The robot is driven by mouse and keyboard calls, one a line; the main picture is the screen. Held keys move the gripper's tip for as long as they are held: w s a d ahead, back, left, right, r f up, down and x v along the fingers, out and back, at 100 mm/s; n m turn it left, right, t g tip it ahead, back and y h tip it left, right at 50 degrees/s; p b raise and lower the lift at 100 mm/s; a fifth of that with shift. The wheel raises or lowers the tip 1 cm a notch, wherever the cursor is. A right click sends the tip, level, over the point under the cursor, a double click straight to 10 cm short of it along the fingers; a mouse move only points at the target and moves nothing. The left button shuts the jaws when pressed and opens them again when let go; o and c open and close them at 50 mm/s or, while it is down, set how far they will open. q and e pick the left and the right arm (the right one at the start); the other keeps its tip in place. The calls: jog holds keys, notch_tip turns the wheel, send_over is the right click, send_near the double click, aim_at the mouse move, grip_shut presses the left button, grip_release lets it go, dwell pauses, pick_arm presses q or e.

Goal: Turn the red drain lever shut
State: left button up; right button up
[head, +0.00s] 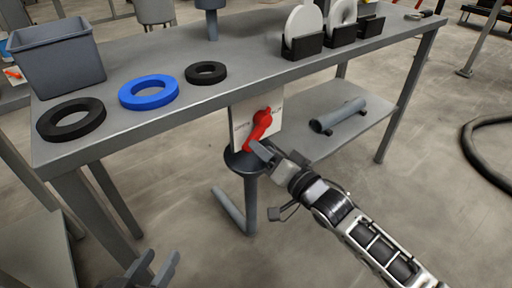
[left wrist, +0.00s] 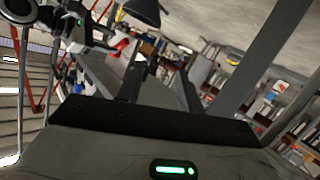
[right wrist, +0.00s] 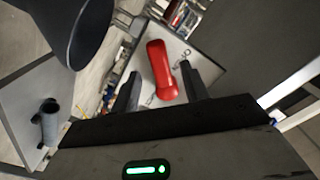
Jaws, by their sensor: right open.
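The red drain lever (head: 262,124) is mounted on a white plate (head: 240,115) with small dark lettering, below the front edge of the table. In the head view it slants from upper right to lower left. My right gripper (head: 263,153) is at the lever's lower end. In the right wrist view the lever (right wrist: 160,68) reaches between the two open fingers of the right gripper (right wrist: 163,88), with a gap visible at the right finger; contact is unclear. My left gripper (head: 152,268) is open and empty at the bottom left, away from the lever.
A dark round funnel (head: 240,160) on a pipe sits just below the lever. The table (head: 225,45) carries a grey bin (head: 60,60), black and blue rings (head: 148,92), and white discs in black holders. A grey cylinder (head: 338,115) lies on the lower shelf.

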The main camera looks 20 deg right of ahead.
aim_at(257, 131)
jog(key=x, duration=0.4)
jog(key=shift+b, duration=0.35)
grip_shut()
pick_arm(q)
jog(key=shift+w+d+r, duration=0.2)
jog(key=shift+w+r, duration=0.05)
jog(key=shift+r, duration=0.05)
pick_arm(e)
jog(key=shift+d, duration=0.1)
pick_arm(q)
jog(key=shift+a, duration=0.1)
